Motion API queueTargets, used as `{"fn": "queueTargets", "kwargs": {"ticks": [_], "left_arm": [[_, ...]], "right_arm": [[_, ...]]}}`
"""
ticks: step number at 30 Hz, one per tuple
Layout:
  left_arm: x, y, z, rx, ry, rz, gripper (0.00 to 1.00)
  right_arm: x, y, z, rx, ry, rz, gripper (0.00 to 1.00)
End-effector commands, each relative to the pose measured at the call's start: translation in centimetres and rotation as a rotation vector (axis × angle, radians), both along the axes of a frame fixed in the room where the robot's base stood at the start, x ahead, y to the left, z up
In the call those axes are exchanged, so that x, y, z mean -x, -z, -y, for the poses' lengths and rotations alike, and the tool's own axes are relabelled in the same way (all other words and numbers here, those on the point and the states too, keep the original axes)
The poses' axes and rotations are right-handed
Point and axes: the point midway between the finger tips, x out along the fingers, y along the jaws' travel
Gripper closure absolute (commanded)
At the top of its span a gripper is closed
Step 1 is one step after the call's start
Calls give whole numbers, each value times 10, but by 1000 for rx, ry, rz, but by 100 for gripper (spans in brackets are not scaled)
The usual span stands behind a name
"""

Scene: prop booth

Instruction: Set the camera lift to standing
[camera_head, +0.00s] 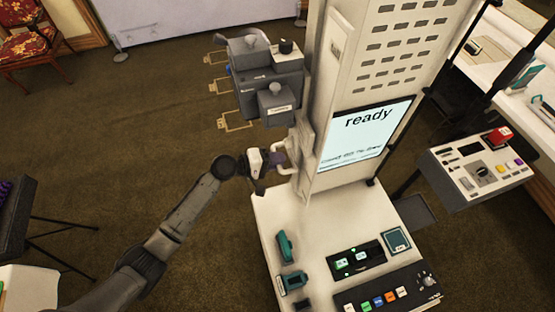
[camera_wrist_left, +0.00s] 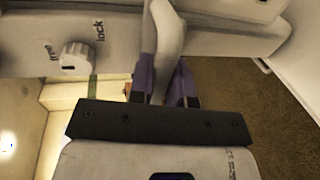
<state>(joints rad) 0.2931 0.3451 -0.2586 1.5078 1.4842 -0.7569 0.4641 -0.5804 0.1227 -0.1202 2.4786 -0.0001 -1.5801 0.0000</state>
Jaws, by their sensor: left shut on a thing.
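The camera lift is a tall white column (camera_head: 345,130) on a white base. A grey camera head (camera_head: 265,80) sits on its left side, and its screen (camera_head: 367,133) reads "ready". A white handle (camera_head: 291,170) sticks out low on the column's left side; it also shows as a pale bar in the left wrist view (camera_wrist_left: 167,45). My left gripper (camera_head: 278,157) is shut on this handle; its purple-padded fingers (camera_wrist_left: 164,84) lie on both sides of the bar. A round white knob (camera_wrist_left: 75,56) near the handle has a "lock" label and points between labels I cannot fully read.
The base holds a button strip (camera_head: 385,295), a green-lit panel (camera_head: 355,260) and teal items (camera_head: 285,247). A control box with a red button (camera_head: 500,135) stands at right. A dark stand (camera_head: 15,215) is at left. Brown carpet between is clear.

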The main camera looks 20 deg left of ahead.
Motion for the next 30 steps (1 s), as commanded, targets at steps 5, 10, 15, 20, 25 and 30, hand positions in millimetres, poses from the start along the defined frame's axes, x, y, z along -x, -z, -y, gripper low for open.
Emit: {"fn": "queueTargets", "kwargs": {"ticks": [5, 10, 15, 20, 25, 30], "left_arm": [[-1, -58, 1, 9, 3, 11, 100], [-1, -94, 1, 8, 3, 11, 100], [-1, -119, 1, 8, 2, 9, 100], [-1, -126, 1, 7, 3, 9, 100], [-1, -125, 1, 6, 3, 8, 100], [-1, -125, 1, 5, 3, 8, 100]], "right_arm": [[0, -40, -1, -3, 2, 2, 57], [0, -67, -2, -7, 5, 2, 57], [0, -85, -2, -7, 5, 2, 57], [0, -90, -2, -7, 4, 2, 57], [0, -89, -1, -5, 3, 2, 57], [0, -88, 0, 1, -1, 2, 57]]}}
